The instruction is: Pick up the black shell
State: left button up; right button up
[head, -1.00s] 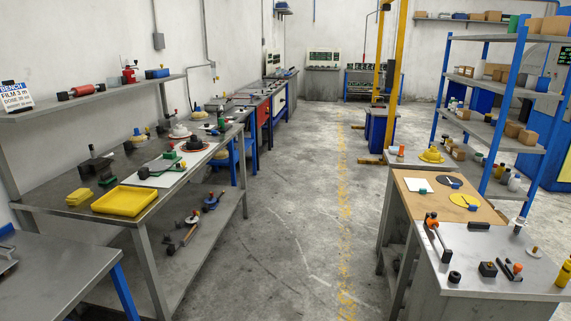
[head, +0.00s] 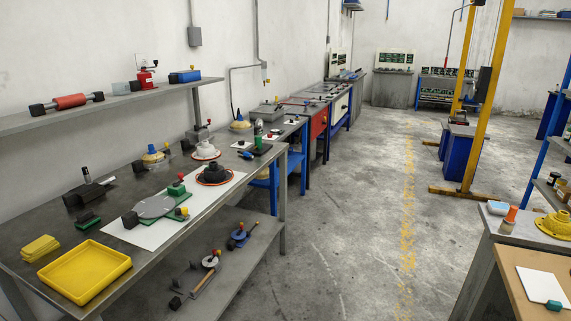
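The black shell (head: 213,172) looks like a dark stepped dome with a flange. It sits upright on a round base with an orange-red rim, on the long grey bench (head: 125,180) at the left in the head view. A white shell (head: 205,150) of similar form stands just behind it. Neither of my grippers shows in the head view, and nothing touches the black shell.
A yellow tray (head: 86,272), yellow pads (head: 40,248) and a grey disc fixture (head: 157,206) share the bench. A shelf (head: 110,104) hangs above its back. The aisle floor (head: 345,220) is clear. Another table (head: 490,262) stands at the right.

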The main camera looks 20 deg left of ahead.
aim_at(215, 174)
jog(key=i+u, duration=0.15)
jog(key=i, duration=0.3)
jog(key=i+l+u, duration=0.15)
jog(key=i, duration=0.3)
jog(key=i+l+u, duration=0.2)
jog(key=i, duration=0.2)
jog(key=i+l+u, duration=0.15)
jog(key=i, duration=0.3)
